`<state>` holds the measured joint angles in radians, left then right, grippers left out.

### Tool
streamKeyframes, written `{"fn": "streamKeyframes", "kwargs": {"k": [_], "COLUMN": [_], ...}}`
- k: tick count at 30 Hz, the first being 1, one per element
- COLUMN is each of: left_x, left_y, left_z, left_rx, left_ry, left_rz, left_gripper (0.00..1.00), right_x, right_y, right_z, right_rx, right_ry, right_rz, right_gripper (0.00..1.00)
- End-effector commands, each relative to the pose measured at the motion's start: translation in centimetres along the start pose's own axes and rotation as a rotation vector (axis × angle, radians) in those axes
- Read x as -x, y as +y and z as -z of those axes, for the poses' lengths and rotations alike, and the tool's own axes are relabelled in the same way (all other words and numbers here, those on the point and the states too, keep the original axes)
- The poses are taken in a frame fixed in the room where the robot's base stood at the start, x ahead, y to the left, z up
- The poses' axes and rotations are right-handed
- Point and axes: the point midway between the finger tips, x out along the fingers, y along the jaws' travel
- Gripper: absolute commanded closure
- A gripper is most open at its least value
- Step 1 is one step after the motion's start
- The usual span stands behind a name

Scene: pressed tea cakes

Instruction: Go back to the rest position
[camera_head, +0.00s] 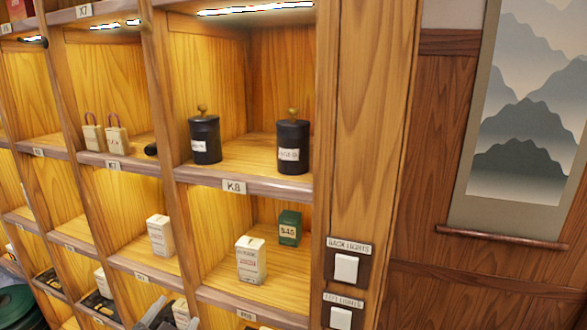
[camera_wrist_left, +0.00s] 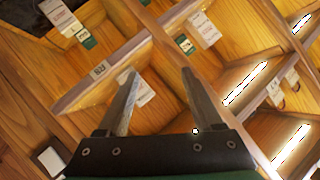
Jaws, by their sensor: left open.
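My left gripper (camera_head: 165,316) shows only in part at the bottom edge of the head view, in front of the lower shelves. In the left wrist view its two grey fingers (camera_wrist_left: 160,85) are spread apart with nothing held between them. Beyond the fingers are the wooden shelf compartments, seen at a tilt, with a small white box partly behind the left finger. It is apart from the shelf as far as I can tell. My right gripper is not in either view.
A wooden shelf unit (camera_head: 377,130) holds two black canisters (camera_head: 205,140), white boxes (camera_head: 251,262), a green box (camera_head: 289,228) and small bags (camera_head: 117,138). Light switches (camera_head: 346,268) sit on its right post. A mountain scroll (camera_head: 525,120) hangs at right.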

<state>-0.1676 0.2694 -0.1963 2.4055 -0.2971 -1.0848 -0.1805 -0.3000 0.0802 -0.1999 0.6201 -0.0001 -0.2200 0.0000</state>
Motion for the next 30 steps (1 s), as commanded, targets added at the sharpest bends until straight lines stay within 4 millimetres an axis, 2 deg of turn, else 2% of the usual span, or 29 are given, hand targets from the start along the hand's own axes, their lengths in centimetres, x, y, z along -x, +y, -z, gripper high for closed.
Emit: {"fn": "streamKeyframes", "kwargs": {"k": [1,3,6,9,14,16,23,30], "left_x": [0.9,2.5,5.4,8.5,14.2,12.6,9.4,6.6], "left_y": [2.4,5.2,8.7,11.6,15.3,16.4,20.8,26.6], "left_z": [-3.3,-6.9,-11.2,-14.4,-18.4,-19.7,-24.6,-32.0], "left_rx": [0.063,0.138,0.227,0.298,0.392,0.386,0.375,0.362], "left_ry": [-0.107,-0.241,-0.412,-0.565,-0.794,-0.794,-0.817,-0.847], "left_rz": [-0.076,-0.166,-0.273,-0.363,-0.487,-0.484,-0.495,-0.510], "left_gripper": [0.33,0.33,0.33,0.33,0.33,0.33,0.33,0.33], "right_x": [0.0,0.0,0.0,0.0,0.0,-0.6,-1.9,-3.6], "right_y": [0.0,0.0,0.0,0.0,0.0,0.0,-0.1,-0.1], "right_z": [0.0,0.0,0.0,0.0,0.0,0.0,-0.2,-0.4], "right_rx": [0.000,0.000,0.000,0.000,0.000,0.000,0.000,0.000], "right_ry": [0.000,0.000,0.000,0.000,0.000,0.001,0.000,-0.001], "right_rz": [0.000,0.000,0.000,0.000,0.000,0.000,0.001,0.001], "right_gripper": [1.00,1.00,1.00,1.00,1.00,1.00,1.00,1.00]}}
